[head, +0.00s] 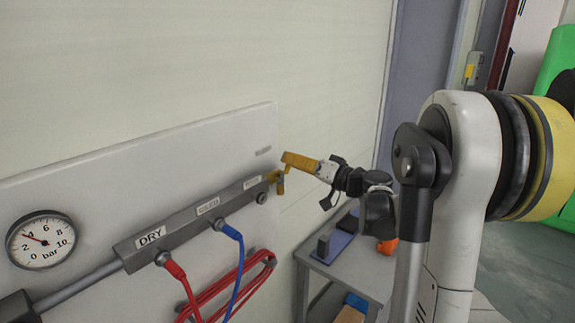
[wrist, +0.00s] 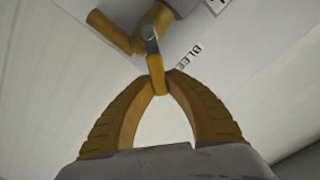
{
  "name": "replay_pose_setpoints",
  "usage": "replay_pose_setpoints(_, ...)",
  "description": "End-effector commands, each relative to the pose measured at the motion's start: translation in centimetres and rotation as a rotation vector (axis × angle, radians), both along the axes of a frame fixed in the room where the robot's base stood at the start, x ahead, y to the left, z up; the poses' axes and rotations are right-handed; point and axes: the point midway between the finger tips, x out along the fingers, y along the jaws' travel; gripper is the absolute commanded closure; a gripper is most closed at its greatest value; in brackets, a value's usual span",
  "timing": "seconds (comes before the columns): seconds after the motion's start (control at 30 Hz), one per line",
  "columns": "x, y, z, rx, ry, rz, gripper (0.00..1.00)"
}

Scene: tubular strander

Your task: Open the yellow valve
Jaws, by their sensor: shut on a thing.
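The yellow valve (head: 279,185) sits at the right end of the grey manifold bar on the wall panel. In the wrist view its yellow handle (wrist: 156,66) hangs from a grey pivot and reaches down between my fingertips. My gripper (head: 286,160) comes in from the right in the head view, with its ribbed yellow fingers at the valve. In the wrist view my gripper (wrist: 165,83) has its two fingertips closed together on the end of the handle. In the head view the fingers hide part of the handle.
The grey manifold (head: 190,214) carries labels and red (head: 184,284) and blue hoses (head: 238,262). A pressure gauge (head: 41,240) is at left. A grey cart (head: 345,268) with small items stands below my arm. The wall above the panel is clear.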

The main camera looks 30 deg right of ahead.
Motion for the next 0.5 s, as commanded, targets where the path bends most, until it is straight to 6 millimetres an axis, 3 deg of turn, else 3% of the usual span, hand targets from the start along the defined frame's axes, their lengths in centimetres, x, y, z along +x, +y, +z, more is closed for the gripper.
replay_pose_setpoints(0.5,0.7,-1.9,-2.8,0.457,0.167,-0.001,1.00)
